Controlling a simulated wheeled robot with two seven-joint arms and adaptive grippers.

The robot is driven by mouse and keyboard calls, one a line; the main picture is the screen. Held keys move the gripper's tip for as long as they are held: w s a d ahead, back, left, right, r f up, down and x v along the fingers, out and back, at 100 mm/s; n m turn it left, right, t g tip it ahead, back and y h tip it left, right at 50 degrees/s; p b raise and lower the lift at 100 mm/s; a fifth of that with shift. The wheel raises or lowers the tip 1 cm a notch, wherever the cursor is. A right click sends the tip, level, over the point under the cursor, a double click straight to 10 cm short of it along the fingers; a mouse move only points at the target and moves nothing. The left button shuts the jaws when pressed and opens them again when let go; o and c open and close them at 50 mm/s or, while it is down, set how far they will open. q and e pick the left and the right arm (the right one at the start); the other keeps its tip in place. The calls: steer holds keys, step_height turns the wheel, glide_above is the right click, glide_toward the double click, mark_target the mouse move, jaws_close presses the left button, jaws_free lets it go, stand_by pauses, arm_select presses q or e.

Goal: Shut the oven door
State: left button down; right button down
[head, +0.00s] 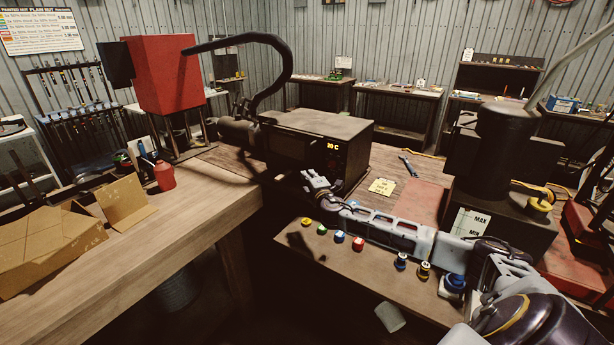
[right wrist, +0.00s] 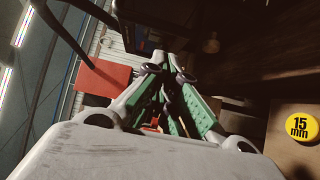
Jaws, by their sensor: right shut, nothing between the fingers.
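The oven (head: 335,126) is a dark box on the wooden bench, with a lit temperature display on the right of its front. Its door area (head: 287,147) is very dark on the left of the front, and I cannot tell how far open the door is. My right gripper (head: 312,182) is just in front of and below the oven's front. Its fingers are shut and empty; they also show in the right wrist view (right wrist: 168,72), beside a dark edged shape that may be part of the oven. My left gripper is not in view.
A red machine (head: 165,75) stands to the left. A cardboard box (head: 50,245) and red bottle (head: 164,176) are on the left bench.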

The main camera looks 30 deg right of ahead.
steer(key=b+v, duration=0.1)
steer(key=v, duration=0.5)
steer(key=shift+s+d, duration=0.25)
steer(key=shift+s, duration=0.2)
stand_by(0.5)
